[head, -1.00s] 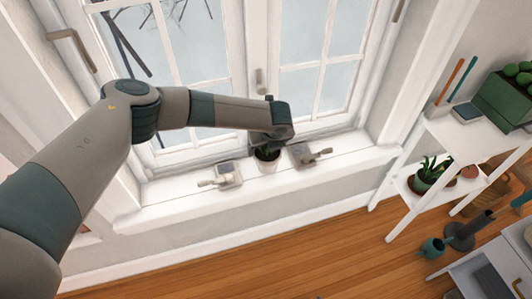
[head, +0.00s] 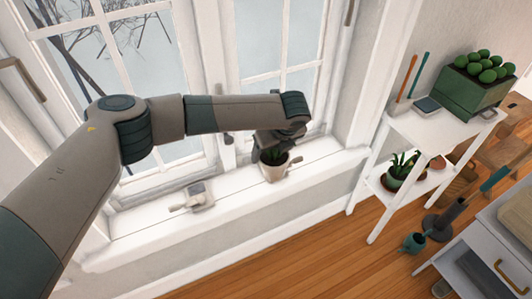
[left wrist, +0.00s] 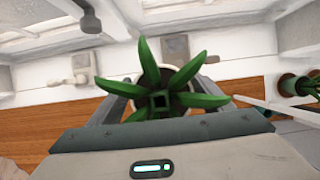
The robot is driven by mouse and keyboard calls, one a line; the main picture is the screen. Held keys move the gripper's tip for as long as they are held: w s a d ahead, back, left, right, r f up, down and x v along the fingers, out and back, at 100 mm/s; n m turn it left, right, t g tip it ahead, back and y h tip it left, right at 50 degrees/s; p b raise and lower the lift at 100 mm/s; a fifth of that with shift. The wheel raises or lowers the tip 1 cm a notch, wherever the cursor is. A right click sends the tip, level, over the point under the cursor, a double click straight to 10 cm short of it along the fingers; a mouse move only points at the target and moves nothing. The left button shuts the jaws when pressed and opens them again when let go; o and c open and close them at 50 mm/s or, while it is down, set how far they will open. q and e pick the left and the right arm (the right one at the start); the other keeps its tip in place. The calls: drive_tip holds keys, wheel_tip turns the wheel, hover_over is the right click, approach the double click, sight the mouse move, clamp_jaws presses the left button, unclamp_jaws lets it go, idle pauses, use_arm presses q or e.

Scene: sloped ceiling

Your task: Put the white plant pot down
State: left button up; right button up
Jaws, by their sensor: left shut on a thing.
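The white plant pot (head: 275,173) with a small green plant is in my left gripper (head: 274,156), in front of the window. The pot looks upright. It appears raised off the white windowsill (head: 238,185) and near its front edge, though the exact gap is hard to tell. In the left wrist view the plant's long green leaves (left wrist: 158,101) spread between the fingers and hide most of the pot. The left gripper (left wrist: 160,100) is shut on the pot from both sides. My right gripper is not in view.
Window cranks (head: 198,196) sit on the sill, one partly behind the pot. A white shelf (head: 425,126) on the right holds a green planter (head: 472,92) and a potted plant (head: 398,174). Sill is clear between the left crank and the pot. Wooden floor lies below.

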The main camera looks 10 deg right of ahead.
use_arm(q)
drive_tip(key=shift+r, duration=0.1)
idle(0.4)
drive_tip(key=s+a+r+n+g+y, duration=0.2)
drive_tip(key=s+a+n+g, duration=0.1)
drive_tip(key=a+n, duration=0.55)
drive_tip(key=s+a+r+n+g+y, duration=0.15)
drive_tip(key=s+a+n, duration=0.25)
drive_tip(key=a+n, duration=0.45)
drive_tip(key=s+a+r+n+g+h, duration=0.2)
drive_tip(key=s+a+r+n, duration=0.1)
drive_tip(key=s+a+n, duration=0.3)
drive_tip(key=s+a+r+n+g+h, duration=0.2)
drive_tip(key=s+a+r+n+h, duration=0.1)
drive_tip(key=s+a+n, duration=0.4)
drive_tip(key=shift+s+a+r+n, duration=0.3)
drive_tip(key=shift+a+n, duration=0.3)
drive_tip(key=shift+n, duration=0.6)
drive_tip(key=shift+w+d, duration=0.1)
drive_tip(key=shift+d, duration=0.05)
